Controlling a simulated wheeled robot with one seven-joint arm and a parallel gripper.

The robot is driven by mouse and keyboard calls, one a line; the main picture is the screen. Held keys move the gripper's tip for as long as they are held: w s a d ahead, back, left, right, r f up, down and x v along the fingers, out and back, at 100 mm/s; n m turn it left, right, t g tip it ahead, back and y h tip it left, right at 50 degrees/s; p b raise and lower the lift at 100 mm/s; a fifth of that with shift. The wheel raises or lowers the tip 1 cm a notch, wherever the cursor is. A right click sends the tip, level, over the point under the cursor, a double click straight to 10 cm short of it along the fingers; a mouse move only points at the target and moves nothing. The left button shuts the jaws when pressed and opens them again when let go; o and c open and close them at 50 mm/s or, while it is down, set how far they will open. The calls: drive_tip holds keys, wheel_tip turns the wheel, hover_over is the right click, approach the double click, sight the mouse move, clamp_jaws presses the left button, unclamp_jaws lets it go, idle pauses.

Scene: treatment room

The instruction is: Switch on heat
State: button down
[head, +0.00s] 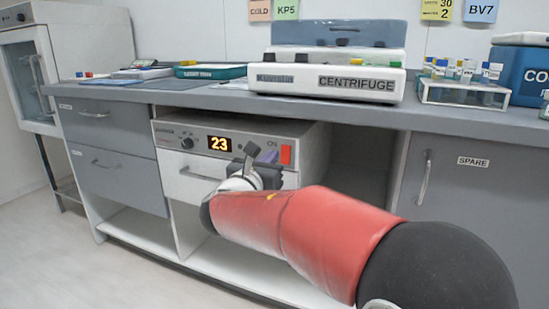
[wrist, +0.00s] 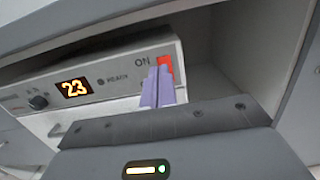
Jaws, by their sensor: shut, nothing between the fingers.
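A white-and-grey warming unit (head: 165,130) sits in the bay under the bench. Its panel has a dark knob (head: 187,143), a lit display (head: 219,144) reading 23, and a red switch (head: 286,155) marked ON. The red switch also shows in the wrist view (wrist: 166,62), partly covered by my fingers. My gripper (head: 269,157) is in front of the panel's right end, just left of the switch in the head view. In the wrist view its two purple fingers (wrist: 161,68) are shut together and empty, their tips over the switch. I cannot tell whether they touch it.
The grey bench top (head: 440,117) overhangs the unit. A centrifuge (head: 325,88) and a vial rack (head: 462,94) stand on it. Grey drawers (head: 112,129) are to the left, and a cabinet door marked SPARE (head: 480,200) is to the right. An empty space lies right of the unit.

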drive_tip(key=s+a+r, duration=0.1)
drive_tip(key=s+a, duration=0.1)
drive_tip(key=s, duration=0.5)
drive_tip(key=shift+a, duration=0.25)
